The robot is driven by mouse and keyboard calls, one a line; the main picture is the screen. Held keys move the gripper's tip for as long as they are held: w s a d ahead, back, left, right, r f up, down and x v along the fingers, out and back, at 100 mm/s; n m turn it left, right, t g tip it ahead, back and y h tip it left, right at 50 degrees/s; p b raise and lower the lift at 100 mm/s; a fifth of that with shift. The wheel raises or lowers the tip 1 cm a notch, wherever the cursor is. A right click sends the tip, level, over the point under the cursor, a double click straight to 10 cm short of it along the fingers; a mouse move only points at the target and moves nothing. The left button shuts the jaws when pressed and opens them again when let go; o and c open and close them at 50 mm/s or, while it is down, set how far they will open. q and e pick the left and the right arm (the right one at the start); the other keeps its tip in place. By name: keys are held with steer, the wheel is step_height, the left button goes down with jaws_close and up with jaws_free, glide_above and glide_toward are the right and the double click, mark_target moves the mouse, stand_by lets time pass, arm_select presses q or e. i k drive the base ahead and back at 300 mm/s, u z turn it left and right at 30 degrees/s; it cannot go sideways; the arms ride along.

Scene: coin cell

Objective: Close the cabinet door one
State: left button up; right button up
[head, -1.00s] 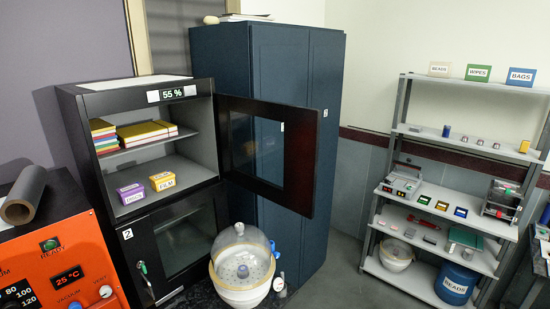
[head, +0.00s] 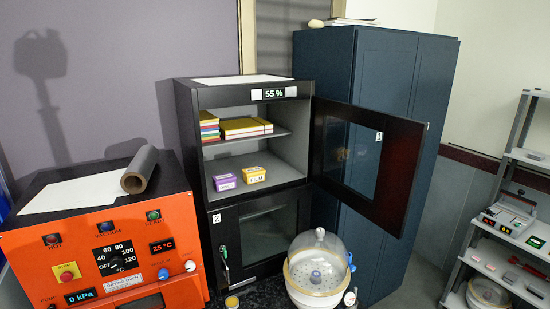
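The black dry cabinet (head: 187,150) stands in the middle of the head view, with a 55 % display on its top edge. Its upper door (head: 412,170), black-framed with a glass pane and a small white tag (head: 379,136), is hinged on the right and stands wide open, swung out to the right. The lower door (head: 215,262), marked 2, is shut and has a handle with a green part (head: 223,252) on its left. Neither of my grippers is in view.
Inside the open compartment are coloured folders (head: 245,127), a purple box (head: 224,182) and a yellow-purple box (head: 253,174). An orange oven (head: 45,250) stands left. A glass-domed desiccator (head: 318,268) stands front right. A blue cupboard (head: 330,65) and shelving (head: 515,150) are behind and right.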

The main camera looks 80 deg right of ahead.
mark_target(404, 139)
steer(key=u, duration=1.4)
steer(key=k, duration=2.95)
steer(key=z, duration=2.7)
